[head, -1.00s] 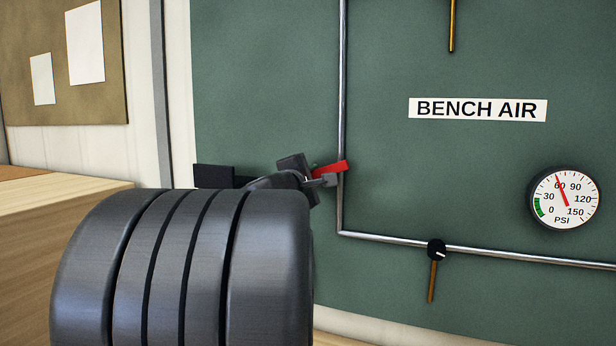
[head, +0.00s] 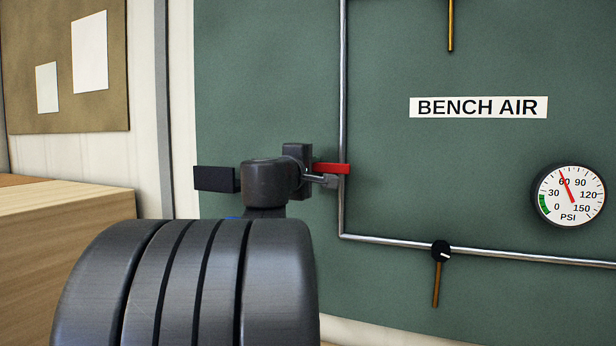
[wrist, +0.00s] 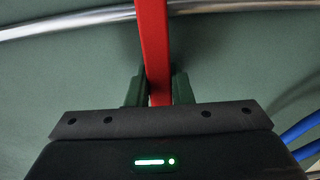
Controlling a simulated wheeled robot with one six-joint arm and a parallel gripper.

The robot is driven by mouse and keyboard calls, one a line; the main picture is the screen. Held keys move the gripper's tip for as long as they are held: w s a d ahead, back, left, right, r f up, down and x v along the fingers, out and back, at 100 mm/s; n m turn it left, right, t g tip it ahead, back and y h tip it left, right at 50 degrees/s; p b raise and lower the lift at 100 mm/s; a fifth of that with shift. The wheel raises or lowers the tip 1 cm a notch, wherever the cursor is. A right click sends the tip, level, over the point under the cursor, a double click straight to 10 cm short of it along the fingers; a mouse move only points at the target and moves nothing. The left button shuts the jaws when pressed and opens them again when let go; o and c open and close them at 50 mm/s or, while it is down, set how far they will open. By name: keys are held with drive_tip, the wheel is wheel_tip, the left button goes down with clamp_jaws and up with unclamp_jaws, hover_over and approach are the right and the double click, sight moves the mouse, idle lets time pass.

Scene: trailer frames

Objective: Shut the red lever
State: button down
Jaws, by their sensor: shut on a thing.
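The red lever (head: 331,168) shows in the head view as a short bar lying level across the vertical metal pipe on the green panel. My gripper (head: 322,180) is at its left part, with my wrist and arm to the left of it. In the wrist view the red lever (wrist: 154,45) runs from the top of the picture down between the two fingers of my gripper (wrist: 158,92). The fingers are shut on it from both sides. The lever's left end and its pivot are hidden or unclear in the head view.
A pressure gauge (head: 569,195) reads near 60 PSI. A yellow-brown handle (head: 436,284) hangs below a black hub on the lower pipe (head: 385,241). Another yellow handle (head: 451,25) is at the top. A wooden bench (head: 70,240) stands at left. Blue hose (wrist: 305,140) shows in the wrist view.

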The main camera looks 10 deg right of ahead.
drive_tip(key=c, duration=1.3)
unclamp_jaws()
drive_tip(key=b+v, duration=0.1)
drive_tip(key=v, duration=1.2)
drive_tip(key=shift+s+a, duration=0.25)
drive_tip(key=shift+s, duration=0.1)
drive_tip(key=p+x, duration=0.1)
drive_tip(key=x, duration=1.3)
drive_tip(key=shift+s, duration=0.1)
